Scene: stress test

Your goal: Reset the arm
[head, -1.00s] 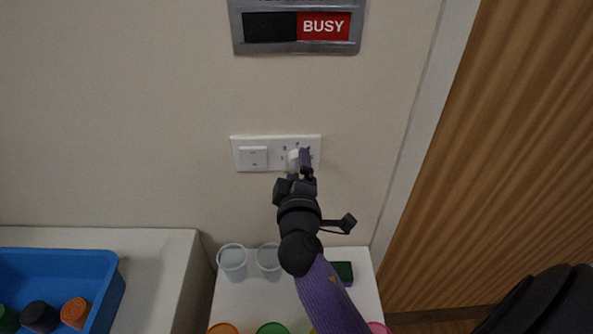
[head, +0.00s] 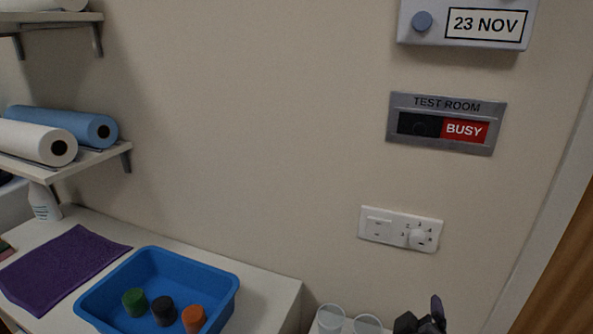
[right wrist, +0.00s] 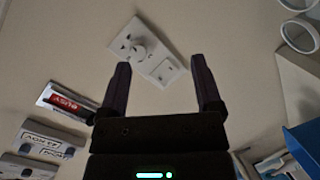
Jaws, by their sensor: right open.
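My right gripper (head: 437,318) shows at the bottom edge of the head view, low on the right and below the wall plate. In the right wrist view my right gripper (right wrist: 160,88) is open, with two dark fingers apart and nothing between them. The white wall plate (head: 378,231) has a switch and a round knob (head: 417,238); the plate (right wrist: 165,72) also shows beyond the fingertips in the right wrist view, apart from them. My left gripper is not in view.
A blue tray (head: 228,299) with green, black and orange items stands on a white counter (head: 275,293). A BUSY sign (head: 447,123) and a date box (head: 408,28) are on the wall. Shelves hold rolls at left.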

